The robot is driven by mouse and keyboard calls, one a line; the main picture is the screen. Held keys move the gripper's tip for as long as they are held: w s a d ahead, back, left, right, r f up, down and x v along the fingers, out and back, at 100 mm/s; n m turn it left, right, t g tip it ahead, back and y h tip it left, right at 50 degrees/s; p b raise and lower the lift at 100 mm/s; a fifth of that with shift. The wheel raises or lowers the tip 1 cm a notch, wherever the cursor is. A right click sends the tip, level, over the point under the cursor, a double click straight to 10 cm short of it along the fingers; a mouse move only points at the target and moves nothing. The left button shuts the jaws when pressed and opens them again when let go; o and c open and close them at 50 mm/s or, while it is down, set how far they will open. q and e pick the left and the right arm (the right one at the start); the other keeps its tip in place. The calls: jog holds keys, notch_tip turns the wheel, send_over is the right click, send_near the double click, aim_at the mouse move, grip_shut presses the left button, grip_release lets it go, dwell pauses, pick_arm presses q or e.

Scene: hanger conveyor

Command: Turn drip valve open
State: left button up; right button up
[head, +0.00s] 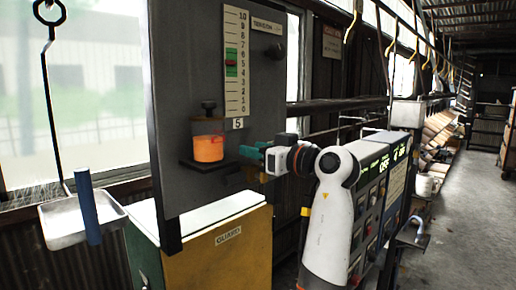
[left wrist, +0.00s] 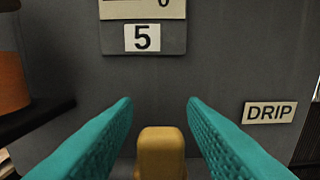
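A grey upright panel (head: 180,75) carries an orange oil cup (head: 208,148) on a small dark shelf. A DRIP label (left wrist: 270,112) is on the panel in the left wrist view. A yellow block-like piece (left wrist: 161,152), perhaps the drip valve's handle, stands between my left gripper's teal fingers. My left gripper (head: 252,153) is at the panel, right of the cup. In the left wrist view its fingers (left wrist: 160,104) are apart, with gaps on both sides of the yellow piece. In the head view the gripper hides the valve area. My right gripper is not in view.
A TENSION scale (head: 236,60) and a 5 plate (head: 238,124) are above the gripper. A yellow GUARD box (head: 225,255) stands below. A metal tray (head: 65,225) with a blue cylinder (head: 88,205) hangs at left. A control console (head: 375,190) is at right.

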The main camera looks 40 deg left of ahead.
pick_arm(q)
jog(key=shift+c, duration=0.4)
grip_shut()
jog(key=shift+s+f+b, duration=0.15)
jog(key=shift+b, duration=0.5)
jog(key=n+b, duration=0.1)
jog(key=b, duration=0.1)
jog(key=s+n+b, duration=0.1)
jog(key=n+b, duration=0.1)
jog(key=s+n+b, duration=0.1)
jog(key=b, duration=0.1)
jog(key=shift+f, duration=0.3)
jog(key=shift+s+a+f+n+b, duration=0.1)
jog(key=shift+s+n+b, duration=0.2)
jog(key=shift+n+b, duration=0.4)
jog(key=shift+s+n+b, duration=0.25)
jog(key=shift+n+b, duration=0.35)
jog(key=shift+n, duration=0.1)
